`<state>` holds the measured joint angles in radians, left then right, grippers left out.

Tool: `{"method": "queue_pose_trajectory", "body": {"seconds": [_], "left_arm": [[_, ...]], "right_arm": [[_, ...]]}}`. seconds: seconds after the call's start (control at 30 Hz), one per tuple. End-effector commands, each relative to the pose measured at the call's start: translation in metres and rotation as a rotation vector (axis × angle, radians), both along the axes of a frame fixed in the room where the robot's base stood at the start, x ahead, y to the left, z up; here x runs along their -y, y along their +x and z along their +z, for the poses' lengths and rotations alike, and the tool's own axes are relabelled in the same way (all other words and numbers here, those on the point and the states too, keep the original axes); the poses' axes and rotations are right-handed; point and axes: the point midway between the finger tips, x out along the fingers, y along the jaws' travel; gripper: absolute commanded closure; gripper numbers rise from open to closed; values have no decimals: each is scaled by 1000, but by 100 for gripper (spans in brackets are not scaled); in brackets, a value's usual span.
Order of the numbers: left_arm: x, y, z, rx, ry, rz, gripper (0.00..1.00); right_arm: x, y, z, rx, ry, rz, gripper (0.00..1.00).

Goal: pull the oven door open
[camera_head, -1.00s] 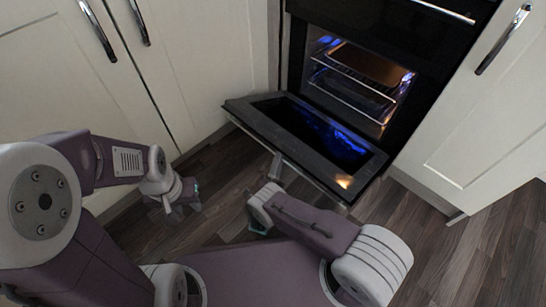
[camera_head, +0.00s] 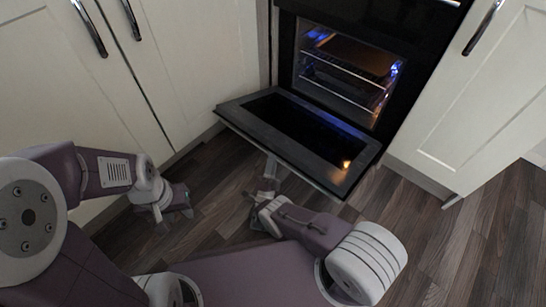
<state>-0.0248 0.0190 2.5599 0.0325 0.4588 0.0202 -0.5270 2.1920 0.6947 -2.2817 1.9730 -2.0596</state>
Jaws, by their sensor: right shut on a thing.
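The oven door (camera_head: 255,119) is a dark glass panel with a grey frame. It is hinged at the bottom and swung far down, close to flat, in front of the oven (camera_head: 350,62). My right gripper (camera_head: 268,178) is at the door's outer edge, shut on the door handle, which is mostly hidden under the edge and by the gripper. My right forearm covers the floor in front of it. My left gripper (camera_head: 173,210) is empty, with its fingers apart, low over the floor left of the door and not touching it.
Wire racks (camera_head: 345,80) and a brown tray (camera_head: 355,56) are inside the lit oven. White cupboards stand on the left (camera_head: 190,60) and right (camera_head: 470,120) of it. The dark wood floor (camera_head: 440,235) is clear on the right.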

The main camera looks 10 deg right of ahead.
Motion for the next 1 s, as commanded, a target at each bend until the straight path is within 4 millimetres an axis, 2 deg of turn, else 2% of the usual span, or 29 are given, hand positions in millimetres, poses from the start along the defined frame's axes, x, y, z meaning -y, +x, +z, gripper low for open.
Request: {"method": "queue_pose_trajectory", "body": {"seconds": [0.03,0.1,0.73,1.0], "left_arm": [[0,0,0,0,0,0,64],[0,0,0,0,0,0,64],[0,0,2,0,0,0,64],[0,0,26,0,0,0,64]], "right_arm": [[3,1,-2,-7,5,-9,83],[3,1,-1,-5,4,-7,67],[-1,0,3,3,1,0,67],[-3,-2,32,4,2,-7,67]]}}
